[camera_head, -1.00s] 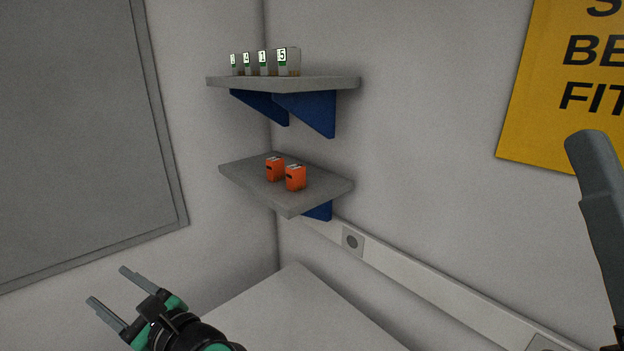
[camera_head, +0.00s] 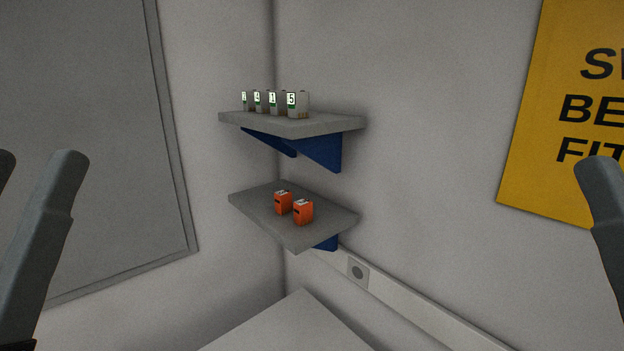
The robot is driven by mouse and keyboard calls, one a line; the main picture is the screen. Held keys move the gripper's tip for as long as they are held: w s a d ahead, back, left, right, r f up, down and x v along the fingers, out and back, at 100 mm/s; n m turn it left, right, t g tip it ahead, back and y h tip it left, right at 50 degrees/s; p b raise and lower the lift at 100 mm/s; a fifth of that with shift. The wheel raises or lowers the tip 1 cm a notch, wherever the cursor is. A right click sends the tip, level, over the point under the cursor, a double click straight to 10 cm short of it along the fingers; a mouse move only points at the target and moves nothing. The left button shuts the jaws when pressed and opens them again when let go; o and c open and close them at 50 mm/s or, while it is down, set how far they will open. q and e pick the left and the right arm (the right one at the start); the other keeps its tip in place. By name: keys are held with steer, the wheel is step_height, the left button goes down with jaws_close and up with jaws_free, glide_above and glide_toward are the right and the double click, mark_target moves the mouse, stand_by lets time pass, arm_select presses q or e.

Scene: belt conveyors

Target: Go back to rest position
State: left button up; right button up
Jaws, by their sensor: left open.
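My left gripper (camera_head: 36,168) is at the left edge, close to the camera. Its two grey fingers point up and stand apart with nothing between them; one is mostly cut off by the edge. One grey finger of my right gripper (camera_head: 604,215) shows at the right edge, pointing up. The rest of that gripper is outside the picture, so its opening is not visible. Both grippers are well apart from the shelves.
An upper grey shelf (camera_head: 335,124) in the corner holds several numbered white boxes (camera_head: 298,104). A lower shelf (camera_head: 250,203) holds two orange boxes (camera_head: 303,212). A white surface (camera_head: 290,325) lies below. A yellow sign (camera_head: 550,110) hangs on the right wall.

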step_height(320, 180, up, 35)
steer(key=p, duration=3.2)
steer(key=shift+r, duration=0.1)
